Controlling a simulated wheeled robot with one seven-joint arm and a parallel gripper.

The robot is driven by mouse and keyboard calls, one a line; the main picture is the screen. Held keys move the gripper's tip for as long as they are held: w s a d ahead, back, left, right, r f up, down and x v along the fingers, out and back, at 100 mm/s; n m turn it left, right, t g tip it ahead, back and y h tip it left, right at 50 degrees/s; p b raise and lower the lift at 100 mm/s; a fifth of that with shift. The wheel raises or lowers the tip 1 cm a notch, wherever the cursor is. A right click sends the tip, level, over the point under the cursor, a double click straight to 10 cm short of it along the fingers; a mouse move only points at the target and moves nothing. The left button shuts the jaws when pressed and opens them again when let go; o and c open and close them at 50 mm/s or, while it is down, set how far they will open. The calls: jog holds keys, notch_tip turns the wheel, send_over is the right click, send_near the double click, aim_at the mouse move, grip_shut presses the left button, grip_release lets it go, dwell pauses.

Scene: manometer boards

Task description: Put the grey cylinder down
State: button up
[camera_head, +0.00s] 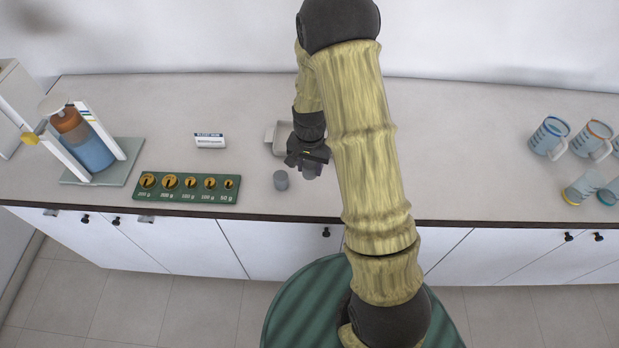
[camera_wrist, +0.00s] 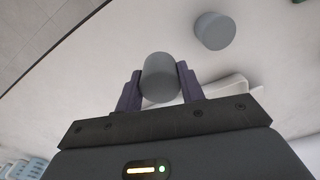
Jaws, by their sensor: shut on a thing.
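A grey cylinder (camera_wrist: 160,77) is between the two fingers of my gripper (camera_wrist: 158,88) in the wrist view, and the fingers are shut on it. In the head view my gripper (camera_head: 309,163) is over the counter near its front edge, and the held grey cylinder (camera_head: 309,173) shows only in part below it. A second grey cylinder (camera_head: 281,180) stands on the counter just left of my gripper. It also shows in the wrist view (camera_wrist: 214,31), apart from the fingers. I cannot tell whether the held cylinder touches the counter.
A pale tray (camera_head: 270,138) sits behind my gripper, partly hidden. A manometer-like stand (camera_head: 88,143) is far left. Several mugs (camera_head: 550,137) stand far right.

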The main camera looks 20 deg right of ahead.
aim_at(310, 164)
jog(key=shift+w+f, duration=0.15)
jog(key=shift+f, duration=0.85)
jog(key=shift+f+p, duration=0.7)
jog(key=shift+f, duration=1.4)
jog(key=shift+f, duration=0.1)
jog(key=o, duration=1.2)
notch_tip(310, 164, up, 12)
jog(key=b, duration=0.3)
